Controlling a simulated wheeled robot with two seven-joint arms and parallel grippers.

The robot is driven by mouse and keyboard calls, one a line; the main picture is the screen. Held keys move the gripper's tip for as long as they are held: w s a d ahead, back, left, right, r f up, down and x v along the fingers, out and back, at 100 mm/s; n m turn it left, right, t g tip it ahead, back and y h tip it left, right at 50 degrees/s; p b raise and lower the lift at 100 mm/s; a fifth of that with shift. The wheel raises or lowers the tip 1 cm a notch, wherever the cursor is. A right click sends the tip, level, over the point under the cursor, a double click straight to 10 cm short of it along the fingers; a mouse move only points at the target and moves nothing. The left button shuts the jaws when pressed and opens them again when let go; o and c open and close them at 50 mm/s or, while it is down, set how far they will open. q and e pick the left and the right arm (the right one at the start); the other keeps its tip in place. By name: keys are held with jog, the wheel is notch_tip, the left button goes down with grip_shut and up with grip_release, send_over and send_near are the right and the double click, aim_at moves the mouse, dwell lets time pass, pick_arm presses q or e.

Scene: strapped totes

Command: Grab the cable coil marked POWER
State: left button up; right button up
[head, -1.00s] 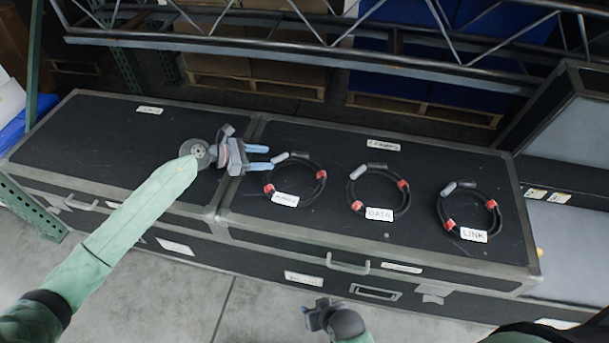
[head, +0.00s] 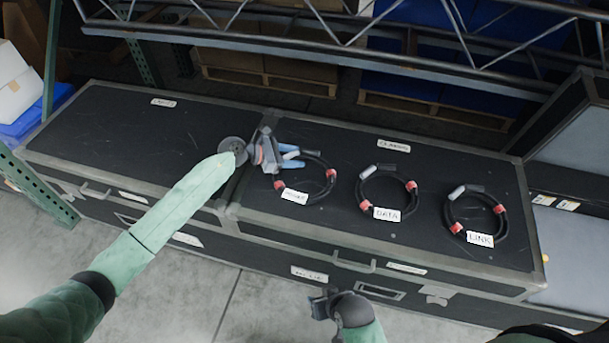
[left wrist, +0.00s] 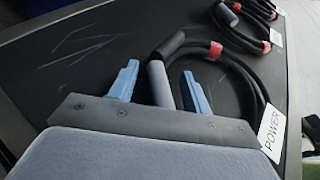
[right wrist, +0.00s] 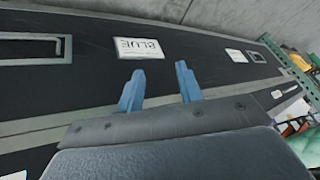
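The POWER coil (head: 325,196) is a black cable ring with red bands, a grey connector and a white tag. It lies on the black case lid, leftmost of three coils. Its tag reads POWER in the left wrist view (left wrist: 273,133). My left gripper (head: 297,157) is open at the coil's upper left edge. In the left wrist view its blue fingers (left wrist: 160,84) are spread, with the coil's grey connector end showing between them. I cannot tell whether they touch it. My right gripper (right wrist: 159,86) is open and empty, low in front of the case; it also shows in the head view (head: 322,303).
The DATA coil (head: 413,199) and LINK coil (head: 503,222) lie to the right on the same lid (head: 420,247). A metal truss (head: 350,50) runs behind the cases. The left case lid (head: 130,135) is clear apart from my arm over it.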

pick_arm(q)
jog(key=c, duration=0.9)
jog(key=shift+r, duration=0.15)
jog(key=shift+c, duration=0.2)
